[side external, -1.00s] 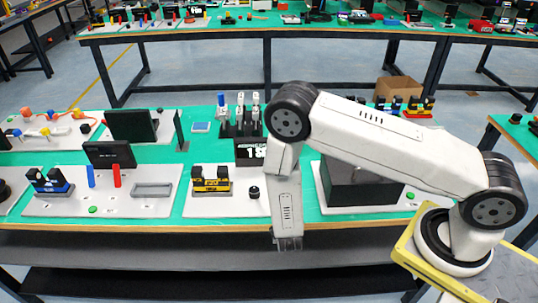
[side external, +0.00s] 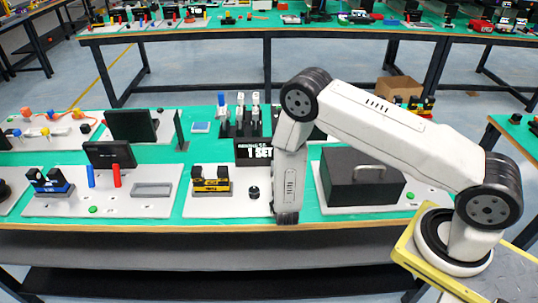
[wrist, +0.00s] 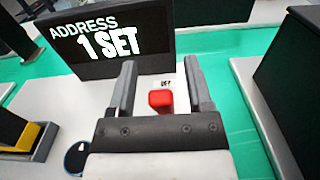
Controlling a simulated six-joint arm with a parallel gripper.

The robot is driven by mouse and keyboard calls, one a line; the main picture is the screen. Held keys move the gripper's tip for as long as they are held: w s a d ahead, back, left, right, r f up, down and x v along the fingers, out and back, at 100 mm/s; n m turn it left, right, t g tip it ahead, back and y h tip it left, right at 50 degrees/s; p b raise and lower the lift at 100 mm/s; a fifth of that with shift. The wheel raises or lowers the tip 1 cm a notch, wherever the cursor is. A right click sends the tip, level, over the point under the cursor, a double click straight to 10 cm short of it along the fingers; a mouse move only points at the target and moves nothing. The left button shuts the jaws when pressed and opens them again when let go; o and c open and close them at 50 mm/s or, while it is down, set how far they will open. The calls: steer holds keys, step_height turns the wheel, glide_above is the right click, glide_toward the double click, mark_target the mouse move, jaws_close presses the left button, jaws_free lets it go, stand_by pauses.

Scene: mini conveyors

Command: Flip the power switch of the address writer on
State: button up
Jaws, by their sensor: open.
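The address writer's black screen (wrist: 115,38) reads "ADDRESS 1 SET" in the wrist view; the screen also shows in the side view (side external: 253,154). A red power switch (wrist: 160,100) sits on its pale base plate in front of the screen. In the side view my gripper (side external: 287,217) points down at the writer's plate, and the switch is hidden there.
A black and yellow block (side external: 210,180) and a black knob (side external: 253,192) stand left of my gripper. A dark box with a handle (side external: 362,180) stands close on the right. A strip of bare green mat (wrist: 232,105) separates the plates.

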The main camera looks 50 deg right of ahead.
steer(key=shift+w+d, duration=0.2)
steer(key=shift+w, duration=0.05)
steer(key=shift+c, duration=0.2)
jaws_close()
stand_by(1.2)
